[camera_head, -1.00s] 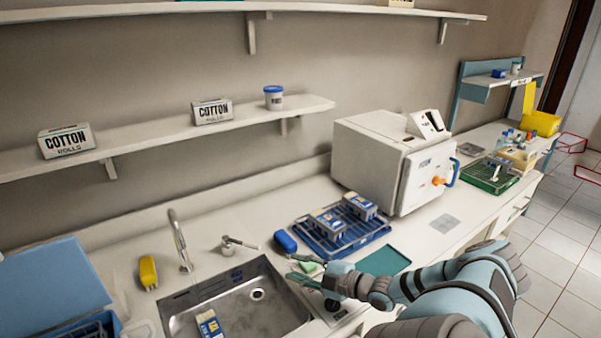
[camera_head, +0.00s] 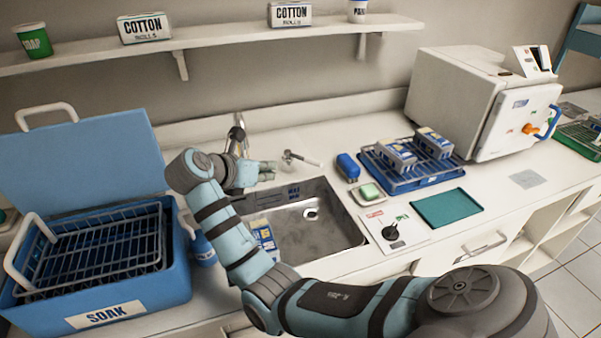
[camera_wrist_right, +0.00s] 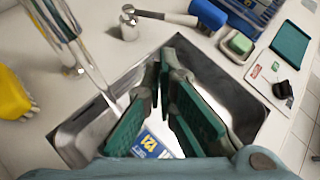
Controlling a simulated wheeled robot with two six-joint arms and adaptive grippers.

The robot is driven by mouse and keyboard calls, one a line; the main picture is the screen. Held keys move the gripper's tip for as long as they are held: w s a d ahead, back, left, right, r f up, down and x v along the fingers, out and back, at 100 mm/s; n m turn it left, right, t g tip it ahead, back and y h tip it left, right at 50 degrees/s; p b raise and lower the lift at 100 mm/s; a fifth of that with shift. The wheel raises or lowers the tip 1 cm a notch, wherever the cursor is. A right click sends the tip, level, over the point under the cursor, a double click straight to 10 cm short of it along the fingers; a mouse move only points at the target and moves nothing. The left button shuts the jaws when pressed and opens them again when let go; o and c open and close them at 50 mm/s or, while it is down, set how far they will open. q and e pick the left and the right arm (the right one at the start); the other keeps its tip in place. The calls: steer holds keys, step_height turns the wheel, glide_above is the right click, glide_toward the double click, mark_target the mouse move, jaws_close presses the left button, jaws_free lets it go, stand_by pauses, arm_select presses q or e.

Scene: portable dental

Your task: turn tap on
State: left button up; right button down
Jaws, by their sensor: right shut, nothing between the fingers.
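The chrome tap spout (camera_head: 238,132) stands behind the sink, partly hidden by my right arm. It also shows at the upper left of the wrist view (camera_wrist_right: 82,45). The tap's lever handle (camera_head: 302,159) is a separate piece to the right of the spout, its arm pointing right; it also shows at the top of the wrist view (camera_wrist_right: 150,15). My right gripper (camera_head: 270,168) is shut and empty over the sink's back left, between spout and lever. Its green-padded fingers show in the wrist view (camera_wrist_right: 166,65), apart from the lever. My left gripper is out of view.
The steel sink (camera_head: 335,230) holds a blue-and-white pack (camera_head: 264,236). A blue soak tub (camera_head: 150,285) stands left. A blue brush (camera_head: 348,166), soap dish (camera_head: 369,193) and blue rack (camera_head: 412,180) lie right of the lever. A shelf (camera_head: 200,40) runs above.

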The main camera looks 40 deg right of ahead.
steer(key=s+f+m, duration=0.1)
steer(key=m, duration=0.1)
steer(key=g, duration=0.1)
glide_toward(303, 159)
steer(key=s+d+f, duration=0.2)
steer(key=d+f, duration=0.2)
steer(key=f, duration=0.1)
steer(key=shift+d+f+m+y, duration=0.3)
steer(key=shift+d+m, duration=0.05)
steer(key=shift+m, duration=0.05)
steer(key=shift+w, duration=0.1)
